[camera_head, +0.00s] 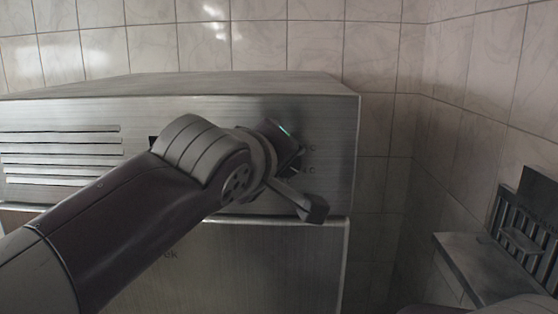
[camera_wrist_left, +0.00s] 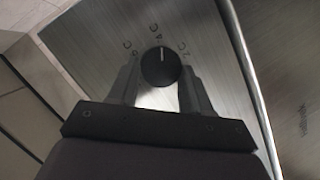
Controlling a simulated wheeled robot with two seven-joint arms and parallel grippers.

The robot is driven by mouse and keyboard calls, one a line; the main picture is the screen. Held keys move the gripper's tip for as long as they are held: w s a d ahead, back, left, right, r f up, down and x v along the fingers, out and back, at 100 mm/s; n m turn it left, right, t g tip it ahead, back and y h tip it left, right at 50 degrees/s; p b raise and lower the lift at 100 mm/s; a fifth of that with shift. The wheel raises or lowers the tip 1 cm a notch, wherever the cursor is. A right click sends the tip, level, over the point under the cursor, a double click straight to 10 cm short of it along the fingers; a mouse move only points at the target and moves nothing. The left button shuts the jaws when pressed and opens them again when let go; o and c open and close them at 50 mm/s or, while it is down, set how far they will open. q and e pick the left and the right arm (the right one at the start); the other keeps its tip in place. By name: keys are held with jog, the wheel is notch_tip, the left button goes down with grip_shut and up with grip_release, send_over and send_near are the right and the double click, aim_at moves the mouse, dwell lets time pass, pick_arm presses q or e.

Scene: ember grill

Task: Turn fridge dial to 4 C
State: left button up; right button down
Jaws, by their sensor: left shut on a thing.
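The black round fridge dial (camera_wrist_left: 160,67) shows in the left wrist view on the brushed-steel panel, with my left gripper's (camera_wrist_left: 159,78) fingers closed on its two sides. The white mark on the dial points up toward the middle label, which reads 4 C (camera_wrist_left: 157,32). One more label stands on either side of it; their digits are hard to read. In the head view my left gripper (camera_head: 288,148) is at the right part of the fridge front (camera_head: 335,130), and the dial is hidden behind it. My right gripper is not in view.
Louvred vents (camera_head: 62,155) are on the left of the fridge's upper panel. A lower steel door (camera_head: 270,260) lies beneath it. Tiled walls stand behind and to the right. A dark slatted rack (camera_head: 525,235) is beside a ledge (camera_head: 470,262) at the right.

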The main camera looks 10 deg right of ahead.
pick_arm(q)
jog(key=o, duration=1.1)
jog(key=shift+f, duration=0.25)
jog(key=shift+c, duration=0.2)
jog(key=shift+r, duration=0.1)
jog(key=shift+s, duration=0.1)
jog(key=b+v, duration=0.4)
jog(key=v, duration=0.8)
jog(key=shift+s, duration=0.25)
jog(key=shift+r, duration=0.15)
